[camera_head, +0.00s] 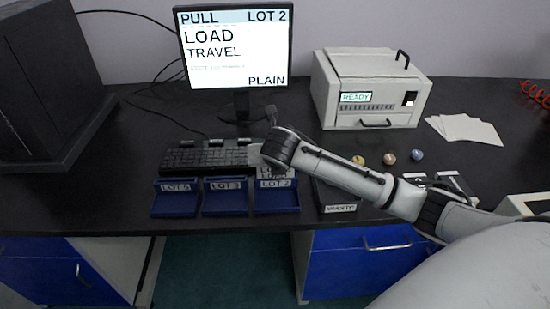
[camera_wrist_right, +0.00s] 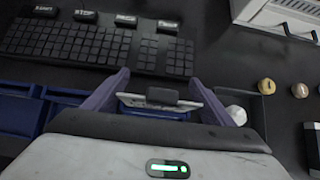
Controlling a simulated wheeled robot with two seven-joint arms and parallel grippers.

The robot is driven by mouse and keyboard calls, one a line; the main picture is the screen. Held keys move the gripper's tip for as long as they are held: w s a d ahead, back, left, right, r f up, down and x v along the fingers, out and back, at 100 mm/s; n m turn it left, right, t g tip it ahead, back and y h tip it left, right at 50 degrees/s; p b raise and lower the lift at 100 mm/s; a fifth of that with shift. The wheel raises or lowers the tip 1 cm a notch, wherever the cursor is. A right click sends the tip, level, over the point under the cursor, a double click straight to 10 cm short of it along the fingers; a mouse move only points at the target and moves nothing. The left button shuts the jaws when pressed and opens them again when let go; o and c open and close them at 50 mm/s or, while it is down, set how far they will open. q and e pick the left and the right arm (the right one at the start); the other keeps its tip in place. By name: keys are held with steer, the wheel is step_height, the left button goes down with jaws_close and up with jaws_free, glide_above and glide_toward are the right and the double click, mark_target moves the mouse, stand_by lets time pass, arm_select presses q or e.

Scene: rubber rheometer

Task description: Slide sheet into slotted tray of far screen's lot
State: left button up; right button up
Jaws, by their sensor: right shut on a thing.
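The far screen (camera_head: 235,45) reads PULL LOT 2, LOAD, TRAVEL and PLAIN. The blue LOT 2 tray (camera_head: 277,208) is the rightmost of three blue trays at the desk's front. My right gripper (camera_wrist_right: 160,100) is shut on a light sheet, which sits between its two fingers over the blue tray. In the head view the lettered sheet (camera_head: 272,172) stands at the LOT 2 tray's back, below my right wrist. I cannot tell whether it is in a slot. The fingertips are mostly hidden by my arm there. My left gripper is not in view.
The LOT 5 tray (camera_head: 175,209) and LOT 3 tray (camera_head: 225,209) stand to the left. A keyboard (camera_head: 200,157) lies right behind the trays. A dark tray labelled WASTE (camera_head: 340,209), small balls and a white machine (camera_head: 370,90) marked READY are to the right.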

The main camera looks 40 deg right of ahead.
steer(key=o, duration=1.2)
steer(key=v, duration=1)
steer(key=shift+s+r+p, duration=0.15)
steer(key=shift+p, duration=0.2)
steer(key=shift+a, duration=0.1)
